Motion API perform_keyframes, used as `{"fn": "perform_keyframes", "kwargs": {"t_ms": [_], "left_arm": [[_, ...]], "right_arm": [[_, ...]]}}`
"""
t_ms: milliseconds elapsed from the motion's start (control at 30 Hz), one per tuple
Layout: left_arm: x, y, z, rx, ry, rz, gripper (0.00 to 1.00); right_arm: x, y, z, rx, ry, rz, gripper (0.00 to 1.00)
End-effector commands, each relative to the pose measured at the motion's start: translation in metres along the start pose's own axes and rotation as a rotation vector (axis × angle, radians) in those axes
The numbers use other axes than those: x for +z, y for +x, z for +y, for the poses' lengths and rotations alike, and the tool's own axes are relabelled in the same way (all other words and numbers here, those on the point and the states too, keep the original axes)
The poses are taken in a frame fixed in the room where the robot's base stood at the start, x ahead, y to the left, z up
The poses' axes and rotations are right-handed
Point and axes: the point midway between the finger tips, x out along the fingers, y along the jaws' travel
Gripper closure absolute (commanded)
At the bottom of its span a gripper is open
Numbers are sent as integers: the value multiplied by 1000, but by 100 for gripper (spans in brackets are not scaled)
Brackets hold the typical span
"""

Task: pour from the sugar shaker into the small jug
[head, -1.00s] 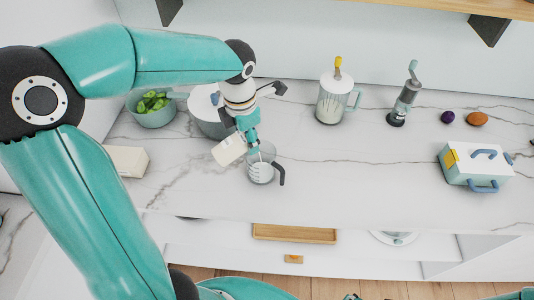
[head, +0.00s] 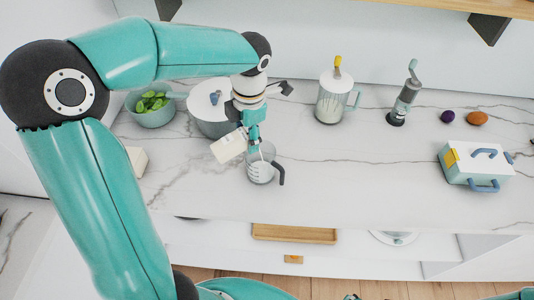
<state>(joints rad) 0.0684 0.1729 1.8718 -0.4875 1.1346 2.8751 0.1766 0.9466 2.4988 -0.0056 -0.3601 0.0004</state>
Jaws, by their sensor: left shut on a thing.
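The sugar shaker (head: 227,148) is a pale, cream-white container, tilted far over on its side. My left gripper (head: 251,141) is shut on it and partly covers it. The small jug (head: 261,171) is clear, with a dark handle on its right and white marks on its side. It stands upright on the counter just below and right of the gripper. The gripper overlaps the jug's rim in the picture. I cannot tell whether sugar is flowing or how much is in the jug.
A lidded pot (head: 208,115) stands just behind the shaker, with a bowl of green leaves (head: 152,108) to its left. The counter right of the jug is clear.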

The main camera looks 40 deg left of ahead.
Motion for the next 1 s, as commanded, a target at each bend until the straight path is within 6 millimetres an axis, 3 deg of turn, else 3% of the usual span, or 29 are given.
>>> {"fn": "perform_keyframes", "kwargs": {"t_ms": [467,867,1000], "left_arm": [[1,-1,0,3,4,44,100],[0,0,0,1,1,21,100],[-1,4,0,1,-2,-11,100]], "right_arm": [[0,1,0,0,0,0,17],[0,10,4,0,0,0,17],[0,21,8,0,0,0,17]]}}
